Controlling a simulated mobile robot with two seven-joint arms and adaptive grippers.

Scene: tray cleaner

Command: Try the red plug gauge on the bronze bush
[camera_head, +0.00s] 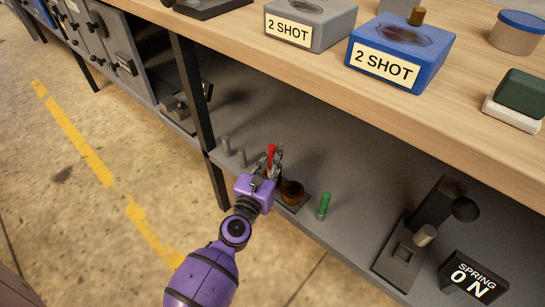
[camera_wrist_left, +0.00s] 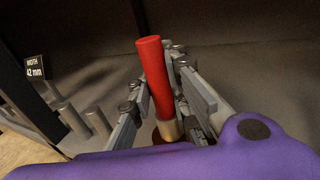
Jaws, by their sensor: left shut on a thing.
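The red plug gauge (camera_head: 271,152) stands roughly upright in my left gripper (camera_head: 268,170), which is shut on it. In the left wrist view the red plug gauge (camera_wrist_left: 153,75) has a brass-coloured lower end between the fingers (camera_wrist_left: 160,105). The bronze bush (camera_head: 292,192) sits on a small dark base on the lower shelf, just right of the gripper. In the wrist view a brown edge shows by the gauge's lower end, mostly hidden by my purple gripper body. I cannot tell whether the gauge tip is in the bush. My right gripper is not in view.
A green plug gauge (camera_head: 324,205) stands right of the bush. Grey pegs (camera_head: 226,145) stand to the left, near a dark table leg (camera_head: 195,100). The wooden bench top (camera_head: 240,60) overhangs the shelf. A dark fixture (camera_head: 412,245) and a SPRING sign (camera_head: 474,278) stand farther right.

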